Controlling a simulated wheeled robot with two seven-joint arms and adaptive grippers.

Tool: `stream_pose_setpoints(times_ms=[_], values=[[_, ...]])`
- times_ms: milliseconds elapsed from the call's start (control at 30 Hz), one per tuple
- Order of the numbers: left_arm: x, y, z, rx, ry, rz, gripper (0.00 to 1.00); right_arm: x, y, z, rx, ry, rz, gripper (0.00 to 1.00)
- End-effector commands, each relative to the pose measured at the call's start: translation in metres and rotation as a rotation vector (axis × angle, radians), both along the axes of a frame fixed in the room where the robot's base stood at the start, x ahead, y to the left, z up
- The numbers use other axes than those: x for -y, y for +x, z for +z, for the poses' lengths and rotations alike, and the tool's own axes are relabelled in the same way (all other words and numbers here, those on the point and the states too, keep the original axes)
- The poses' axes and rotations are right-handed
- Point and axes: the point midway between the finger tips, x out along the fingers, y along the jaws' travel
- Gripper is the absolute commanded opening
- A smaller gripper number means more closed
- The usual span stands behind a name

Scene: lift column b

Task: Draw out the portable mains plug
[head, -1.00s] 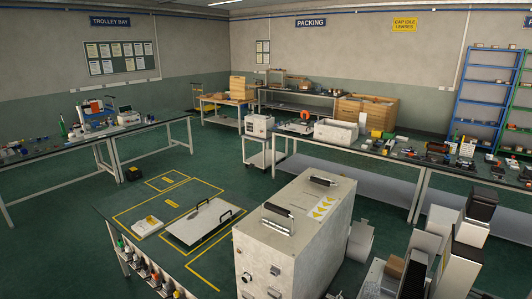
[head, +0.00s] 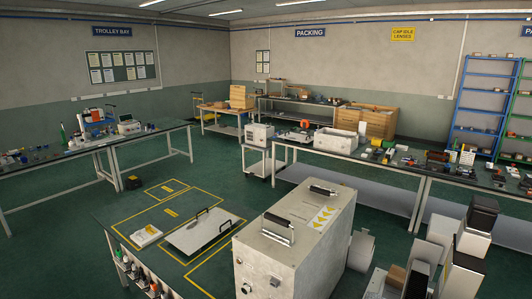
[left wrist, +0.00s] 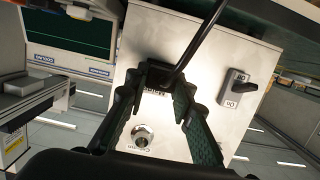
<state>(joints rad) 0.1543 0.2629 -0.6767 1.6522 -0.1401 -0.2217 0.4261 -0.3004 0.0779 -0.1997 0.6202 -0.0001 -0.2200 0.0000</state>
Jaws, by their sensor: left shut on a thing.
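In the left wrist view my left gripper (left wrist: 160,80) is shut on a black plug (left wrist: 158,71), with its two ridged fingers on either side. A black cable (left wrist: 202,38) runs from the plug up and to the right. Behind it is a pale metal panel (left wrist: 203,65) with a partly covered label. I cannot tell whether the plug is still seated in the panel. My right gripper is in neither view.
In the head view a large grey cabinet (head: 305,225) with top handles stands close in front. A low table (head: 120,215) with yellow markings holds a handled plate (head: 198,232) and a white tray (head: 146,236). Grey boxes (head: 440,238) crowd the right; green floor lies beyond.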

Motion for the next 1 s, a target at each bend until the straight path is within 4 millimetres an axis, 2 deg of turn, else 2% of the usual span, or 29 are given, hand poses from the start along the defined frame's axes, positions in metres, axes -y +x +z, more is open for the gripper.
stream_pose_setpoints(times_ms=[1000], values=[[-0.011, -0.014, -0.001, -0.002, 0.002, 0.001, 0.0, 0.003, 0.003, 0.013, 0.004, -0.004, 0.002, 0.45]])
